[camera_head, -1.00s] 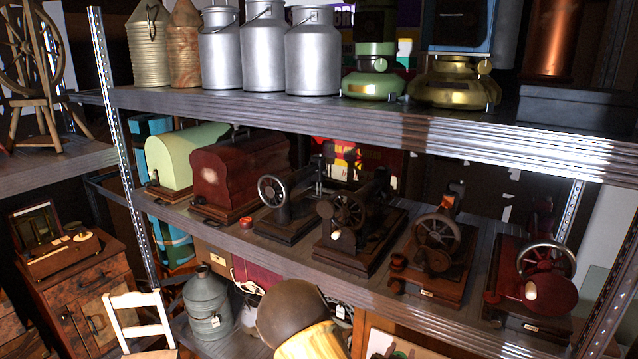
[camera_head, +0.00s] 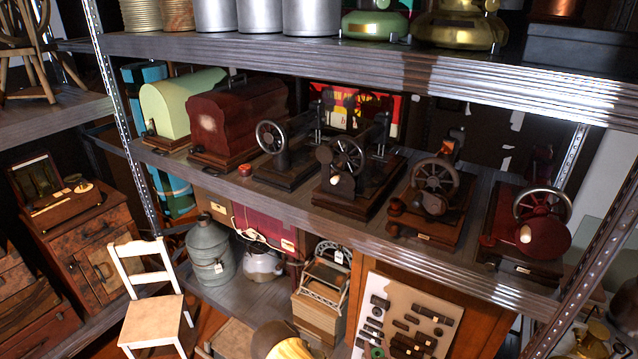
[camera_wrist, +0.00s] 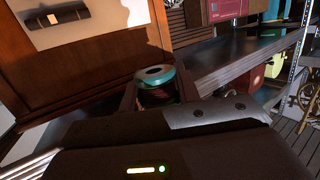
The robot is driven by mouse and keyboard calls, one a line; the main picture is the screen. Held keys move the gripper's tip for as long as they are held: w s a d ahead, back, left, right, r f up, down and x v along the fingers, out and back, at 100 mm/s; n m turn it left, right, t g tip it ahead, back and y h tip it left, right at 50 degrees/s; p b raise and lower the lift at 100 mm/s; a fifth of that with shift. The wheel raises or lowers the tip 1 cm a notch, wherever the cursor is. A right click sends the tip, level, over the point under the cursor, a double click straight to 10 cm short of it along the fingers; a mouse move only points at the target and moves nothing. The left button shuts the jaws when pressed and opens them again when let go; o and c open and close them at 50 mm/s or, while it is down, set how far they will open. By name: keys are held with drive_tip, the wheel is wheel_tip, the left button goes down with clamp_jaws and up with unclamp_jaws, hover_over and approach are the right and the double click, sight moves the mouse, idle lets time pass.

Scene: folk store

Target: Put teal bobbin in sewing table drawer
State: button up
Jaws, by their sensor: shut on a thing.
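The teal bobbin (camera_wrist: 155,78) shows in the wrist view, with a teal rim and a pale top with a dark hole. It sits between the dark fingers of my gripper (camera_wrist: 158,98), which are shut on it. Its lower part is hidden by the fingers and wrist. My gripper cannot be made out in the head view. I cannot single out the sewing table drawer in either view.
A wooden case (camera_head: 485,302) holds a pale panel (camera_head: 440,290) with dark shuttle-like items. Several sewing machines stand on the middle shelf (camera_head: 290,212). A white chair (camera_head: 150,300) and a wooden cabinet (camera_head: 85,265) are at left. A metal upright (camera_head: 585,265) rises at right.

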drive_tip(key=shift+f, duration=0.15)
drive_tip(key=shift+s+a+f, duration=0.1)
drive_tip(key=shift+s+f, duration=0.1)
drive_tip(key=shift+f, duration=0.35)
drive_tip(key=shift+s+f, duration=0.15)
drive_tip(key=shift+f, duration=0.35)
drive_tip(key=shift+s+f, duration=0.1)
drive_tip(key=shift+f, duration=0.35)
drive_tip(key=shift+a, duration=0.1)
